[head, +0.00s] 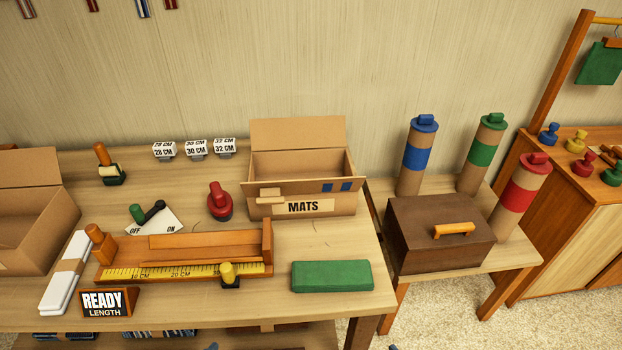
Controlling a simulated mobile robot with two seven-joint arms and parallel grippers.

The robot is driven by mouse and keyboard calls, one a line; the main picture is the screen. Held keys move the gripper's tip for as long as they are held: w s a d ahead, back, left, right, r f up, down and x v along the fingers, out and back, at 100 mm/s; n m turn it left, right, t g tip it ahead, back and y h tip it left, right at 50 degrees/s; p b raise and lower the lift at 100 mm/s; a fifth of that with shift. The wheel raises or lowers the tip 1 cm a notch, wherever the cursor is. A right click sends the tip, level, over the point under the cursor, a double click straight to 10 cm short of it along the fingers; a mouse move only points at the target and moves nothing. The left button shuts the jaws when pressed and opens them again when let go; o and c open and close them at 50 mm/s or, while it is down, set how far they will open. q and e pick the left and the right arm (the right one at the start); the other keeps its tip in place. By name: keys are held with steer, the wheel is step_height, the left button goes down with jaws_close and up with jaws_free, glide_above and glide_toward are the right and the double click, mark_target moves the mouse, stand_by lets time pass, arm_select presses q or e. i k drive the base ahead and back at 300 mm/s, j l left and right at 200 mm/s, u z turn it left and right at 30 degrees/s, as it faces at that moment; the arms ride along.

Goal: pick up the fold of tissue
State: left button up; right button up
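A long white folded bundle with a tan band around its middle, which looks like the fold of tissue (54,294), lies on the left part of the bench. It lies at a slant, between the open carton at the far left and the wooden measuring gauge. Nothing covers it. Only tiny grey-blue tips show at the bottom edge of the head view, one left of centre (213,346) and one right of centre (393,347). They seem to be parts of my two grippers, well away from the bundle. Their fingers are cut off by the frame.
The gauge (185,272) and READY LENGTH sign (108,302) stand close right of the bundle; the open carton (25,215) is behind. A MATS box (300,190), green block (332,276) and red-handled weight (219,200) stand farther right. A brown lidded box (440,235) sits on the side table.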

mark_target(68, 270)
steer(key=u, duration=1.65)
steer(key=i+j+z, duration=0.15)
steer(key=j, duration=0.45)
steer(key=k+l, duration=0.05)
